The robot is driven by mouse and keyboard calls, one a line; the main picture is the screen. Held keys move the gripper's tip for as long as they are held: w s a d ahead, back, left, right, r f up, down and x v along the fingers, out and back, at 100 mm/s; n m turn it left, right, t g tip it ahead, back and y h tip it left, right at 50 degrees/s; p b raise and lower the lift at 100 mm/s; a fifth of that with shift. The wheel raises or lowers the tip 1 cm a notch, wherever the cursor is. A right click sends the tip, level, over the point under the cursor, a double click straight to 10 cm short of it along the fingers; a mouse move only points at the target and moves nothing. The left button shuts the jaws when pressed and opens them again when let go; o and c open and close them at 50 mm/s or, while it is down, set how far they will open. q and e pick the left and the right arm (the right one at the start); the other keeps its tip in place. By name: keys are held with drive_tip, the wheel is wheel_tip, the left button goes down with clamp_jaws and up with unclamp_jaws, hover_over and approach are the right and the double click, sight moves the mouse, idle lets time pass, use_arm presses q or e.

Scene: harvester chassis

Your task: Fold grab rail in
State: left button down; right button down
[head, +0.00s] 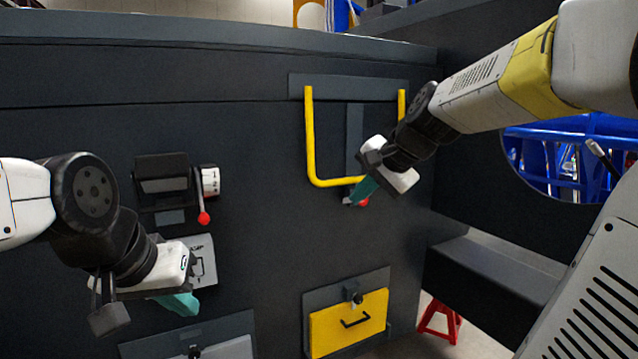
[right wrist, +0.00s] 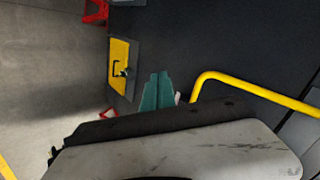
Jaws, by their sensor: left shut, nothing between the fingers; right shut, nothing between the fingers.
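The yellow grab rail (head: 311,140) is a U-shaped bar hanging from a dark plate on the dark chassis wall, its crossbar at the bottom. It also shows in the right wrist view (right wrist: 255,90). My right gripper (head: 362,190) is shut and empty, its teal fingertips by the right end of the rail's crossbar. They overlap it in the head view; I cannot tell whether they touch. In the right wrist view the fingertips (right wrist: 158,90) lie left of the rail's bend. A red knob (head: 362,202) shows beside them. My left gripper (head: 180,303) is shut and empty, low at the left.
A dark box with a red-tipped lever (head: 204,217) is on the wall above my left gripper. A yellow panel with a black handle (head: 350,322) is below the rail. A dark step (head: 490,268) juts out at the right, near a red stand (head: 440,320).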

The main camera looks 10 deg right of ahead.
drive_tip(key=w+d+r+m+t, duration=0.1)
drive_tip(key=w+d+m, duration=0.15)
drive_tip(key=w, duration=0.35)
drive_tip(key=w+d+r+m, duration=0.1)
drive_tip(key=w+m, duration=0.2)
drive_tip(key=w, duration=0.3)
approach(333, 183)
drive_tip(key=w+f, duration=0.1)
drive_tip(key=f, duration=0.1)
drive_tip(key=w+a+f, duration=0.1)
drive_tip(key=w+f, duration=0.1)
drive_tip(key=f, duration=0.1)
drive_tip(key=shift+w+a+f, duration=0.1)
drive_tip(key=shift+a+f, duration=0.1)
drive_tip(key=shift+f, duration=0.15)
drive_tip(key=shift+w+a, duration=0.15)
drive_tip(key=shift+w, duration=0.35)
drive_tip(key=shift+w+a+f, duration=0.1)
drive_tip(key=shift+w+a, duration=0.15)
drive_tip(key=shift+w, duration=0.3)
drive_tip(key=shift+w+a+f, duration=0.1)
drive_tip(key=shift+w+a, duration=0.1)
drive_tip(key=shift+w, duration=0.35)
